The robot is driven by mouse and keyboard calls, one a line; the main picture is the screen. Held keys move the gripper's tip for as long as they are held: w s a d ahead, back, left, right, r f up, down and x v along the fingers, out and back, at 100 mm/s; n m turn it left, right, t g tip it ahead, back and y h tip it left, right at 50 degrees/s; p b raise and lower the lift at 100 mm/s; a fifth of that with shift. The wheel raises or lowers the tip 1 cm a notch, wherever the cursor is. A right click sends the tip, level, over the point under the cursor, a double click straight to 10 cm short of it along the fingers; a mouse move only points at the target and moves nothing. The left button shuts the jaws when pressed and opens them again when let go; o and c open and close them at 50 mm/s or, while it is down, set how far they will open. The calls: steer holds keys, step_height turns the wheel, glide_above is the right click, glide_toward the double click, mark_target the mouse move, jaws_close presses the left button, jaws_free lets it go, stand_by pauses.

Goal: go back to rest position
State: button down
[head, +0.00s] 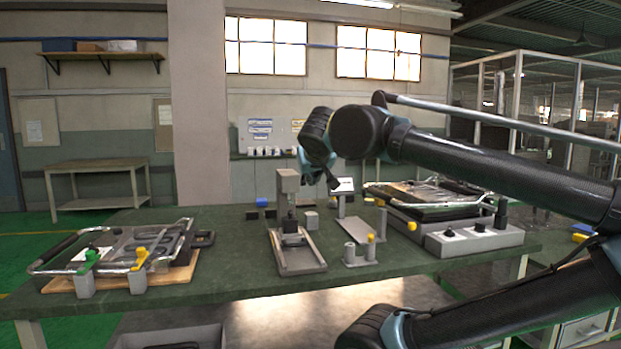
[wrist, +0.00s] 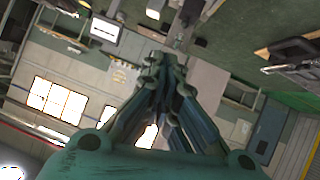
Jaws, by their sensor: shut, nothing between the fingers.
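My gripper (head: 331,183) hangs over the middle of the green workbench (head: 225,222) in the head view, at the end of my raised dark arm. In the wrist view its teal fingers (wrist: 160,62) come together at the tips, with nothing between them. The gripper is above the bench, close to the upright of a grey press-like fixture (head: 289,183) and a small stand with a white display (head: 343,186). I cannot tell the exact gap between them.
A tube-frame fixture with green and yellow clamps (head: 120,252) lies on the left of the bench. A grey control box (head: 474,238) with black knobs and another framed fixture (head: 430,195) stand on the right. A small grey block fixture (head: 361,251) sits near the front edge.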

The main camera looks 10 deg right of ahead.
steer(key=s+d+f+g, duration=0.3)
steer(key=s+f, duration=0.2)
steer(key=f, duration=0.6)
steer(key=s+d+f+m+g, duration=0.1)
steer(key=s+d+f+g, duration=0.2)
steer(key=f, duration=0.9)
steer(key=s+d+f+m+g, duration=0.1)
steer(key=s+d+f+g, duration=0.2)
steer(key=s+f, duration=0.4)
step_height(320, 180, down, 5)
steer(key=shift+d+r+g, duration=0.1)
steer(key=shift+d+g, duration=0.2)
steer(key=shift+d, duration=0.2)
